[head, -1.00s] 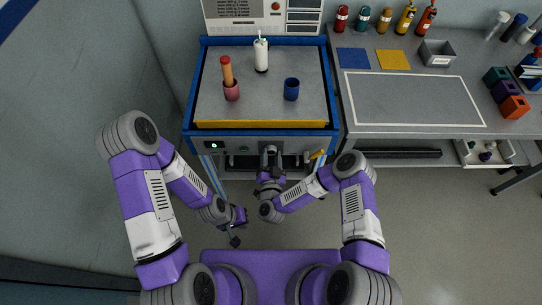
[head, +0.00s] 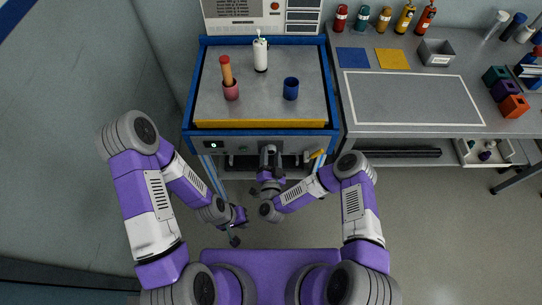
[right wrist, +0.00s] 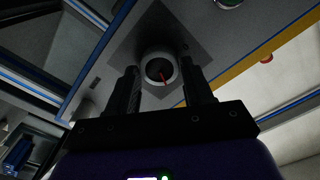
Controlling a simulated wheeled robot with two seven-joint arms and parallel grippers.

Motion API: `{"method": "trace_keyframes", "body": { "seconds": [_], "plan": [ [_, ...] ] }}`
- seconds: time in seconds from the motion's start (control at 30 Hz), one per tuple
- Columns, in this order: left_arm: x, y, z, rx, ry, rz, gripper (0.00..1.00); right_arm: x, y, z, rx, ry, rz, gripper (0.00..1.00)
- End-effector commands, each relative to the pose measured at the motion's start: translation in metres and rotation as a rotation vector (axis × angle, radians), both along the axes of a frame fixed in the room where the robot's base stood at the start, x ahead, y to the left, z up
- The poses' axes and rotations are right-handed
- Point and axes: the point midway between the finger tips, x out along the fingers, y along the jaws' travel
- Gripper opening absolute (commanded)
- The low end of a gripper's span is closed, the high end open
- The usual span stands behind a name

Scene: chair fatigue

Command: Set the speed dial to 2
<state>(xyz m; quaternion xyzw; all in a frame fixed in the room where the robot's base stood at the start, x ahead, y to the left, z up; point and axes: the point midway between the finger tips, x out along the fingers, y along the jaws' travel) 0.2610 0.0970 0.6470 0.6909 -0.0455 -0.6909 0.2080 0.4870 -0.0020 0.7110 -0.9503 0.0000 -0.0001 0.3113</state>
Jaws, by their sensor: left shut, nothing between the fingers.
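The speed dial (right wrist: 161,68) shows in the right wrist view as a round pale knob with a dark face and a red pointer, set on a grey square plate. The pointer runs toward the lower right in that view. My right gripper (right wrist: 159,74) has one finger on each side of the dial, very close to it; I cannot tell whether they touch it. In the head view my right gripper (head: 269,150) is at the machine's front panel and hides the dial. No dial numbers are readable. My left gripper (head: 235,240) is shut and empty, low and away from the machine.
A grey workbench (head: 410,100) stands right.

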Motion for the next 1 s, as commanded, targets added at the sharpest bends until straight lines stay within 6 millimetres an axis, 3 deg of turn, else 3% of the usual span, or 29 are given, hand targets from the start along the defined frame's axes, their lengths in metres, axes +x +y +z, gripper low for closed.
{"method": "trace_keyframes", "body": {
  "seconds": [0.13, 0.47, 0.77, 1.0],
  "plan": [
    [0.000, 0.000, 0.000, 0.000, 0.000, 0.000, 0.00, 0.000, 0.000, 0.000, -0.001, 0.000, 0.000, 0.71],
    [0.000, 0.000, 0.001, 0.000, 0.000, 0.000, 0.00, -0.005, 0.001, 0.000, -0.001, 0.002, 0.001, 0.71],
    [0.000, 0.000, 0.017, 0.000, 0.000, 0.000, 0.00, -0.056, 0.000, 0.001, 0.002, 0.007, -0.001, 0.71],
    [0.000, 0.000, 0.029, 0.000, 0.000, 0.000, 0.00, -0.072, -0.001, 0.000, 0.000, 0.006, -0.001, 0.71]
  ]
}}
